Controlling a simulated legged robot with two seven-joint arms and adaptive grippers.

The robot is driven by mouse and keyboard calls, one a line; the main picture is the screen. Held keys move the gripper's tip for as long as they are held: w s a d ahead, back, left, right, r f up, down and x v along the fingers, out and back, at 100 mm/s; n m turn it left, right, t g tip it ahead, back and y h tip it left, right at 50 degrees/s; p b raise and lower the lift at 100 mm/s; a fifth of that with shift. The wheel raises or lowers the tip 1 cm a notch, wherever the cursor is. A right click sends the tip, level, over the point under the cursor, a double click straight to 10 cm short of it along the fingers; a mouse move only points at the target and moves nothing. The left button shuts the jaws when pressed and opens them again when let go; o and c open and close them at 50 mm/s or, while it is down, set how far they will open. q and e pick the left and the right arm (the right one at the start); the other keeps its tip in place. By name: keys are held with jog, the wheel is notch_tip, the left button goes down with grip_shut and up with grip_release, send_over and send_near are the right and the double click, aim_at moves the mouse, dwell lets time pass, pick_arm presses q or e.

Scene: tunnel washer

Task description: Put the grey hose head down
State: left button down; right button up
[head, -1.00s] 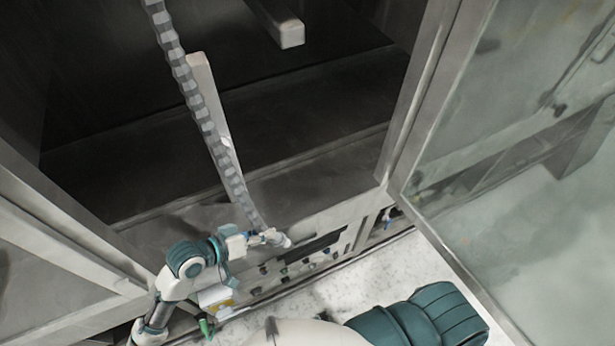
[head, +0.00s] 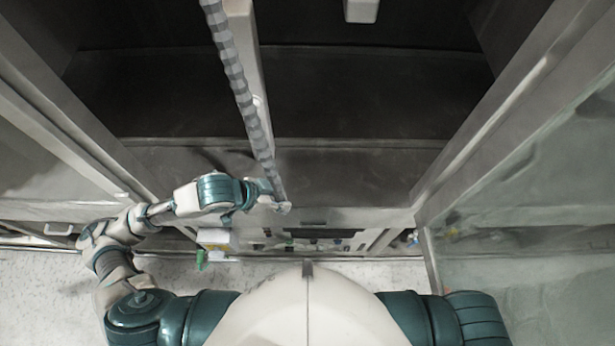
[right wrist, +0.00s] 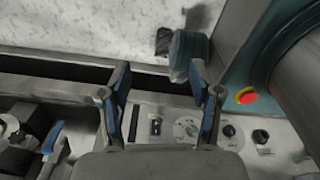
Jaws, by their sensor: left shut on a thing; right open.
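The grey ribbed hose (head: 236,75) runs down from the top of the head view to my left gripper (head: 276,200). My left gripper is shut on the hose's lower end, the grey hose head (head: 282,206), which is mostly hidden by the fingers. It is in front of the washer's open dark interior, just above the control panel. In the right wrist view my right gripper (right wrist: 160,100) is open and empty, its two blue-lined fingers apart above a panel with knobs. The right gripper does not show in the head view.
The dark washer opening (head: 350,100) spans the middle. A light upright bar (head: 245,60) stands behind the hose. A glass door (head: 540,190) stands open at the right. The right wrist view shows a red button (right wrist: 247,96) and a control panel (right wrist: 190,125). Pale floor (head: 50,290) lies below.

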pick_arm(q)
jog(key=w+d+f, duration=0.4)
jog(key=w+d, duration=0.4)
jog(key=w, duration=0.2)
jog(key=shift+w+d+f+b, duration=0.25)
jog(key=shift+w+b, duration=0.1)
jog(key=shift+b, duration=0.05)
jog(key=c, duration=1.1)
grip_release()
jog(key=shift+d, duration=0.2)
jog(key=shift+c, duration=0.2)
jog(key=o, duration=0.4)
jog(key=shift+d, duration=0.15)
jog(key=shift+c, duration=0.2)
jog(key=v, duration=1.2)
jog(key=shift+a, duration=0.3)
pick_arm(e)
jog(key=shift+d+f, duration=1)
jog(key=shift+f, duration=0.05)
